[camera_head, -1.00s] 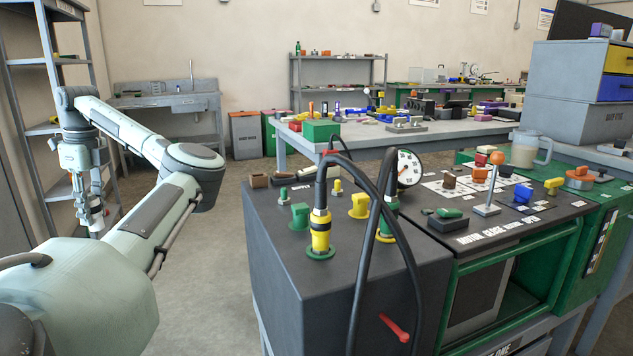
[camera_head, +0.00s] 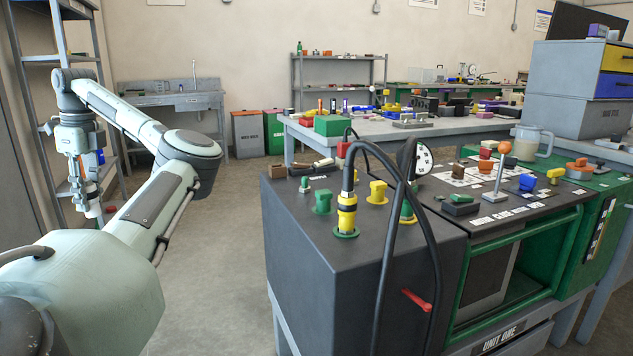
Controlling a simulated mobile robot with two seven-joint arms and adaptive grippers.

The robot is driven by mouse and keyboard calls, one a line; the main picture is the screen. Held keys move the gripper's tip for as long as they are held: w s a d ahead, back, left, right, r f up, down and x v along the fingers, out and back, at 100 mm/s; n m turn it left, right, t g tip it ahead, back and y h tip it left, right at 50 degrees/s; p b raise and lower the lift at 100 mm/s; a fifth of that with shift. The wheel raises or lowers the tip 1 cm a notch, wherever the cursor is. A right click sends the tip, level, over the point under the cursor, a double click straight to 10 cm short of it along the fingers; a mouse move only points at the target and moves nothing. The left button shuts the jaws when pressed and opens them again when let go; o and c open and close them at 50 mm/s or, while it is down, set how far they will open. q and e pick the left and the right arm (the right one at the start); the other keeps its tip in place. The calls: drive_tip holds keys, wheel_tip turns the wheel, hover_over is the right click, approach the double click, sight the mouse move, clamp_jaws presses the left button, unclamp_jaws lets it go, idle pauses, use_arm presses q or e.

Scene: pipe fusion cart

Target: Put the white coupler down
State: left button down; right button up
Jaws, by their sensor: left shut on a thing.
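My left gripper (camera_head: 90,190) hangs fingers-down at the far left of the head view, over the floor and in front of the grey shelf rack. It is shut on a small pale piece, which looks like the white coupler (camera_head: 93,209), at its fingertips. The piece is small and partly covered by the fingers, so its shape is hard to make out. The gripper is well away from the dark-topped cart (camera_head: 300,222). My right gripper is out of view.
The cart carries yellow and green valves, a yellow connector (camera_head: 347,215) with black looping cables, and a gauge (camera_head: 424,160). A grey shelf rack (camera_head: 58,60) stands at left. A workbench (camera_head: 375,134) stands behind. Bare floor (camera_head: 225,270) lies between my arm and the cart.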

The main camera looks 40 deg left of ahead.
use_arm(q)
drive_tip(key=shift+s+d+r, duration=0.1)
drive_tip(key=shift+s+d, duration=0.1)
drive_tip(key=shift+s, duration=0.25)
drive_tip(key=shift+s+d+r, duration=0.1)
drive_tip(key=shift+s+d, duration=0.1)
drive_tip(key=shift+s, duration=0.25)
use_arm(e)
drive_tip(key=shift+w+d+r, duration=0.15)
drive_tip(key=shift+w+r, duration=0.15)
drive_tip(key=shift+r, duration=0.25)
